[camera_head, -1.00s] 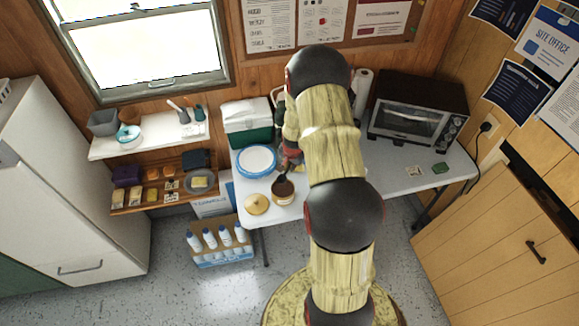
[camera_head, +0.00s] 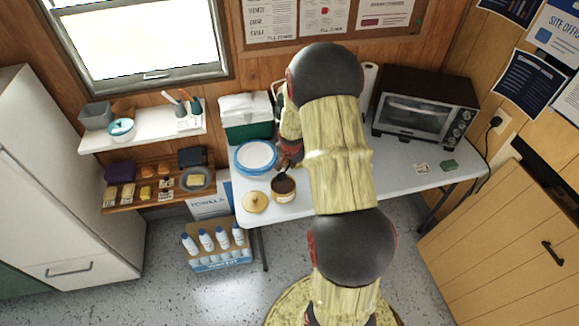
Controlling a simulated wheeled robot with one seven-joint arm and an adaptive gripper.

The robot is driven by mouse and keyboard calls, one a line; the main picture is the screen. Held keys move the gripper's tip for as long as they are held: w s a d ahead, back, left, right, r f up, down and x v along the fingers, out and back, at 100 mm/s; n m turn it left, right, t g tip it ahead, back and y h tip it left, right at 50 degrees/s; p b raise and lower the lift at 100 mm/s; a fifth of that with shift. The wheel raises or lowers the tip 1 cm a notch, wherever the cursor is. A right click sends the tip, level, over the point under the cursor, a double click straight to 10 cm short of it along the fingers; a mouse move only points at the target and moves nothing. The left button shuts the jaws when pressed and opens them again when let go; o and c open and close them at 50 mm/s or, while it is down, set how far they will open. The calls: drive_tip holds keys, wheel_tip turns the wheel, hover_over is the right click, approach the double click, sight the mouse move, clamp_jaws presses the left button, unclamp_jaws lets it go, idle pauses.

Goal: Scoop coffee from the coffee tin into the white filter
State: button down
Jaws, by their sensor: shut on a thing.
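The coffee tin (camera_head: 284,197) stands open near the left front edge of the white table, with dark coffee showing inside. My gripper (camera_head: 287,164) is just behind the tin's mouth, partly hidden by my arm. It is shut on a small dark scoop (camera_head: 279,178), which reaches down to the tin's mouth. I cannot tell how deep the scoop is or whether it holds coffee. A round tan lid (camera_head: 256,202) lies left of the tin. I cannot make out the white filter; my arm hides part of the table.
A blue-rimmed white plate (camera_head: 256,156) lies left of my gripper, before a green and white cooler (camera_head: 246,118). A paper roll (camera_head: 368,85) and toaster oven (camera_head: 424,105) stand at the back right. The table's right front (camera_head: 400,180) is mostly clear.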

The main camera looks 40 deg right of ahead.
drive_tip(key=shift+s+a+f+h+b, duration=0.15)
drive_tip(key=shift+f+h+b, duration=0.25)
drive_tip(key=shift+b, duration=2.45)
drive_tip(key=shift+w+a+f+h+b, duration=0.15)
drive_tip(key=shift+f+b, duration=0.35)
drive_tip(key=shift+b, duration=2.3)
drive_tip(key=f, duration=0.1)
drive_tip(key=f+b, duration=0.1)
drive_tip(key=a+f+b, duration=0.1)
drive_tip(key=shift+s+f, duration=0.25)
drive_tip(key=shift+f, duration=0.05)
drive_tip(key=shift+f+b, duration=0.5)
drive_tip(key=shift+b, duration=0.4)
drive_tip(key=shift+s+f, duration=0.15)
drive_tip(key=shift+f, duration=0.05)
drive_tip(key=shift+r, duration=0.15)
drive_tip(key=shift+r+p, duration=0.95)
drive_tip(key=shift+r, duration=0.05)
drive_tip(key=shift+w, duration=0.25)
